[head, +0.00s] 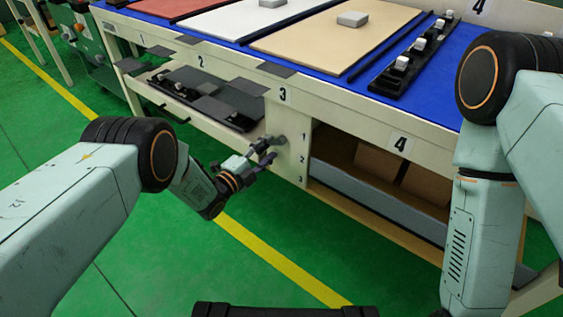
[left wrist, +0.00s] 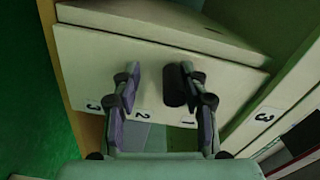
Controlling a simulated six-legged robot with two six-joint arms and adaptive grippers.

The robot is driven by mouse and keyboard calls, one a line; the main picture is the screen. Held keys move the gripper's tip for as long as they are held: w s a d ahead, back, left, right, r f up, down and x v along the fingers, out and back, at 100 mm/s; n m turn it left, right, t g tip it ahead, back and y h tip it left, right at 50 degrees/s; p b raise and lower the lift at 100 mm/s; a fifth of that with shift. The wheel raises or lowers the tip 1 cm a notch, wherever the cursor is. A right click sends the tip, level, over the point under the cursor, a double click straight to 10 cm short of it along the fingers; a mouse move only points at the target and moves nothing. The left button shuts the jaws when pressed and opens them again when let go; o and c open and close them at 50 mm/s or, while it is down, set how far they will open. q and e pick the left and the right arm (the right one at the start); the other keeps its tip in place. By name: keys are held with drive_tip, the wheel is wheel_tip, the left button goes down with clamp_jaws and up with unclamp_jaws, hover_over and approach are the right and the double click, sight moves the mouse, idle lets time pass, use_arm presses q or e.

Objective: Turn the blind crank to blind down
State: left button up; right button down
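The crank shows in the head view as a small grey knob (head: 279,140) on the pale front panel (head: 291,163) of the workbench, beside the labels 1, 2 and 3. In the left wrist view a dark rounded handle (left wrist: 175,86) stands out from the panel. My left gripper (head: 267,151) is at the panel, just in front of the crank. In the left wrist view my left gripper (left wrist: 160,85) has its fingers apart, with the handle between them, close to the right finger. I cannot tell whether they touch. My right gripper is out of view.
The bench's blue top (head: 330,72) carries boards and a black rack (head: 415,60). A shelf with dark trays (head: 215,97) lies left of the panel. An open compartment with brown boxes (head: 378,160) lies right. The green floor (head: 200,270) in front is clear.

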use_arm(q)
drive_tip(key=n, duration=0.2)
drive_tip(key=s+d+f+n, duration=0.1)
drive_tip(key=n, duration=0.1)
drive_tip(key=shift+d, duration=0.15)
drive_tip(key=n, duration=0.2)
drive_tip(key=s+d+n, duration=0.1)
drive_tip(key=shift+d+f+n, duration=0.15)
drive_tip(key=shift+f+n, duration=0.05)
drive_tip(key=shift+n, duration=0.2)
drive_tip(key=n, duration=0.1)
drive_tip(key=d+n, duration=0.1)
drive_tip(key=n, duration=0.1)
drive_tip(key=shift+s, duration=0.35)
drive_tip(key=shift+s+d+r+n, duration=0.15)
drive_tip(key=shift+d+r+n, duration=0.1)
drive_tip(key=shift+n, duration=0.55)
drive_tip(key=shift+s+d+r+n, duration=0.1)
drive_tip(key=shift+s+d+n, duration=0.1)
drive_tip(key=shift+n, duration=0.6)
drive_tip(key=p, duration=0.5)
approach(291, 154)
drive_tip(key=shift+v, duration=1.4)
drive_tip(key=shift+w+a, duration=0.1)
drive_tip(key=shift+a, duration=0.05)
